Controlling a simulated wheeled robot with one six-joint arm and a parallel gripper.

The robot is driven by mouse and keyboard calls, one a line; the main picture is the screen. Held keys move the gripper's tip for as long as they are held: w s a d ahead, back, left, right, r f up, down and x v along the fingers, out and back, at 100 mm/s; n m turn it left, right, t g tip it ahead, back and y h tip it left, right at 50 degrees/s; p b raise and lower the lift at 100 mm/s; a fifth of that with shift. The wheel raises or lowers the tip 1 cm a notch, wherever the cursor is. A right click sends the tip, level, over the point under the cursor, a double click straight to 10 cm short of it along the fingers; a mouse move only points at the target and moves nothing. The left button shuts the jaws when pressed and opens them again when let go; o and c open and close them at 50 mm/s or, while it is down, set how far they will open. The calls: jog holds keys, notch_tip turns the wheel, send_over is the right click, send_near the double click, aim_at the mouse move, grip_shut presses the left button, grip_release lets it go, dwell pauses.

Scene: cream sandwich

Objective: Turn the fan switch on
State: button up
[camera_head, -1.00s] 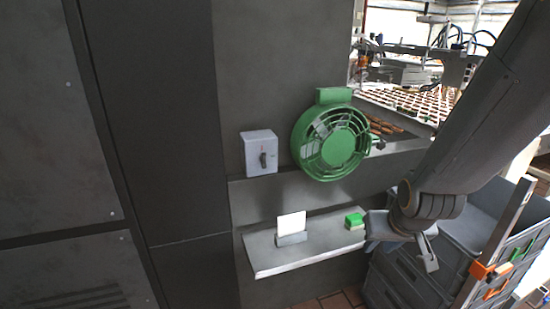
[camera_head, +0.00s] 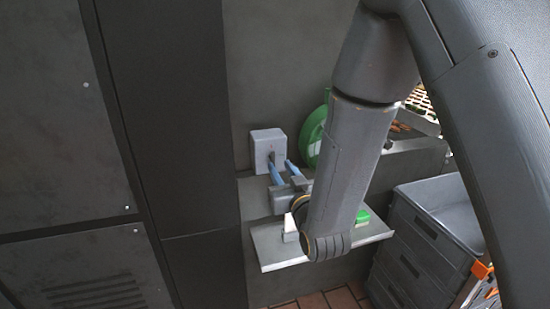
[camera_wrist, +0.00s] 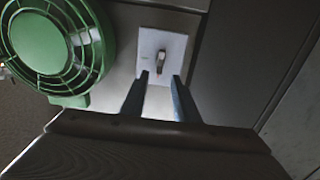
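The fan switch is a light grey box (camera_head: 267,146) with a dark knob, fixed to the dark wall. In the wrist view the switch plate (camera_wrist: 149,45) faces me and its knob (camera_wrist: 161,62) stands roughly upright, slightly tilted. The green fan (camera_head: 314,136) is to the right of the switch in the head view, mostly hidden behind my arm; it shows at the left of the wrist view (camera_wrist: 58,45). My gripper (camera_head: 279,166) is open in front of the switch. In the wrist view its two fingers (camera_wrist: 160,78) are apart, one to each side below the knob; contact cannot be told.
A metal shelf (camera_head: 277,262) sits below the switch, with a white card (camera_head: 289,222) and a green block (camera_head: 362,216) on it. Grey crates (camera_head: 419,233) stand at the right. The wall left of the switch is clear.

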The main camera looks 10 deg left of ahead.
aim_at(274, 157)
jog(key=p+x, duration=0.2)
jog(key=x, duration=0.4)
jog(key=shift+w, duration=0.1)
grip_shut()
